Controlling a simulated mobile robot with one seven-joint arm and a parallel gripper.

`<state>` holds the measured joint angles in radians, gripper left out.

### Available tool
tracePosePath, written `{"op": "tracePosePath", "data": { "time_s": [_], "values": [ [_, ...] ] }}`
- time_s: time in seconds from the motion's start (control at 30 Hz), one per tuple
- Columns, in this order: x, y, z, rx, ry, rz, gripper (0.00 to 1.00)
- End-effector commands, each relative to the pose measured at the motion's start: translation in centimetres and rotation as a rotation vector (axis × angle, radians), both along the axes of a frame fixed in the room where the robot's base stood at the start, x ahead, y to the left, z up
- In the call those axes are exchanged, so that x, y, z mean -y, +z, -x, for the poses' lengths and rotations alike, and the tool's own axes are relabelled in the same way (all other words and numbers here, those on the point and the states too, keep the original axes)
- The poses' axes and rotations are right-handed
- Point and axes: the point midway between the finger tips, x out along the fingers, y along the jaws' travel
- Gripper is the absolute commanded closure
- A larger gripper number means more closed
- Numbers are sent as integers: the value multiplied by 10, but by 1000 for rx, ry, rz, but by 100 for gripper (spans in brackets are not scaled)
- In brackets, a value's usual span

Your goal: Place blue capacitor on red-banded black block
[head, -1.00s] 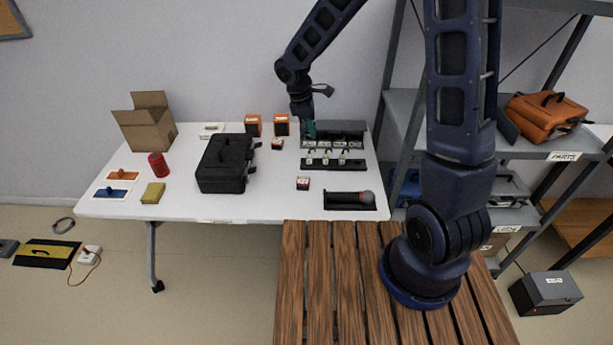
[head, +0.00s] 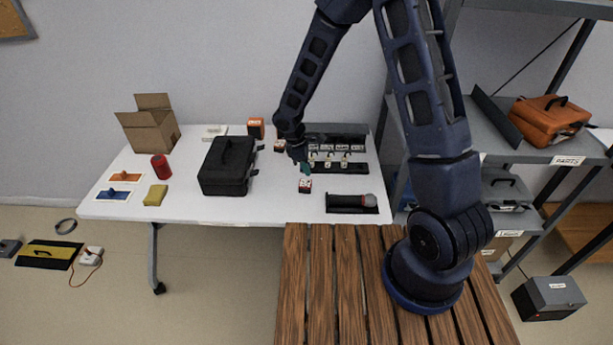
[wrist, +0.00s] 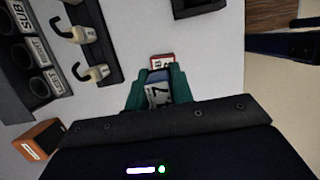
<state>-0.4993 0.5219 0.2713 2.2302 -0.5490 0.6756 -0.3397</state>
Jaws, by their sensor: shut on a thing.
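My gripper (wrist: 158,78) is shut on the blue capacitor (wrist: 158,76), which shows a blue part and a white label between the green fingers in the wrist view. The red-banded black block (wrist: 162,60) shows just beyond the fingertips, partly hidden by the capacitor. In the head view the block (head: 305,187) stands on the white table, and my gripper (head: 304,169) is right above or behind it. I cannot tell whether capacitor and block touch. The capacitor is too small to make out in the head view.
A black holder with a grey-red round end (head: 346,203) lies to the right. A black case (head: 228,168) stands left. The table between case and block is clear.

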Motion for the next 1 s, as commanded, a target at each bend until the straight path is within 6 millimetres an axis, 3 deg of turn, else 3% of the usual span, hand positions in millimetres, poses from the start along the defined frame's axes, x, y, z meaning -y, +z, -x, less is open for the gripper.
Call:
{"op": "tracePosePath", "data": {
  "time_s": [0.27, 0.53, 0.93, 0.97, 1.0],
  "values": [
    [0, -15, 0, -1, 2, 0, 99],
    [0, -45, 0, -1, 1, 2, 99],
    [0, -50, 0, 0, 1, 0, 99],
    [0, -50, 0, 0, 1, 0, 75],
    [0, -50, 0, 1, 1, 0, 67]
  ]
}}
